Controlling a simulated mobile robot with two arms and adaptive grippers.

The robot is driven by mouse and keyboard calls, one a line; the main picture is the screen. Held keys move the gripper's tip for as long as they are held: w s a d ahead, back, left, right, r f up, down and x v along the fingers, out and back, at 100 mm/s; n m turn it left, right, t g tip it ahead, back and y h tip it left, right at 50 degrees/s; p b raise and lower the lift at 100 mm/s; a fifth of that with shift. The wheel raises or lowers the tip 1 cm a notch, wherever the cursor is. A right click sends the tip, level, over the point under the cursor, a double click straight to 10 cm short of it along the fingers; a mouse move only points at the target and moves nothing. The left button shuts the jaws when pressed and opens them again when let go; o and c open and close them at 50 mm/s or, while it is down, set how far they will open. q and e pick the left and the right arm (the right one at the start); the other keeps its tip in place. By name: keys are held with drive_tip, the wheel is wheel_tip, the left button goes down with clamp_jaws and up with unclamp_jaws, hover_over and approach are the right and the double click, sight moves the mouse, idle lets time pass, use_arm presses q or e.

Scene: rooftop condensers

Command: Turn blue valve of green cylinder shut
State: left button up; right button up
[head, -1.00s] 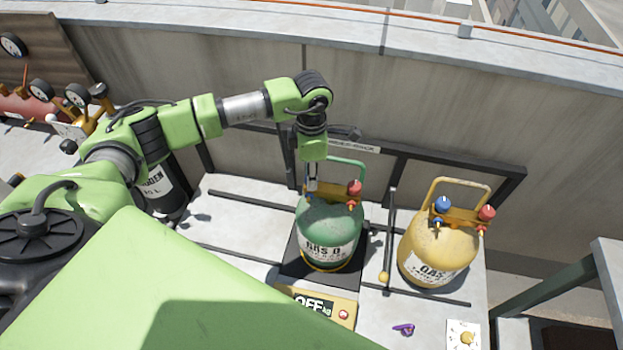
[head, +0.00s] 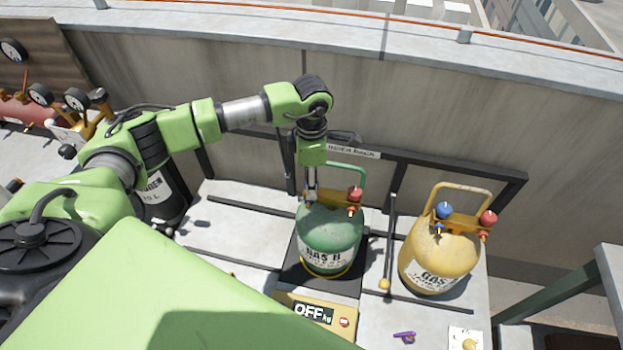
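The green cylinder (head: 335,236), labelled GAS, stands upright on a dark scale plate (head: 292,272). Its red valve (head: 355,194) shows on the right of its brass fitting. My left gripper (head: 311,194) points down over the left side of that fitting, at the cylinder's top. The green cylinder's blue valve is not visible; the gripper covers that side. Whether the fingers touch or grip anything there is too small to tell. My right gripper is not in view.
A yellow cylinder (head: 436,262) with a blue valve (head: 444,210) and a red valve (head: 488,218) stands to the right. A thin dark rod (head: 390,240) stands between the cylinders. A black rail (head: 440,168) runs behind.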

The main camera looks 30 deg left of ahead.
use_arm(q)
wheel_tip(320, 180, up, 12)
idle(0.5)
drive_tip(key=shift+f, duration=0.1)
idle(0.4)
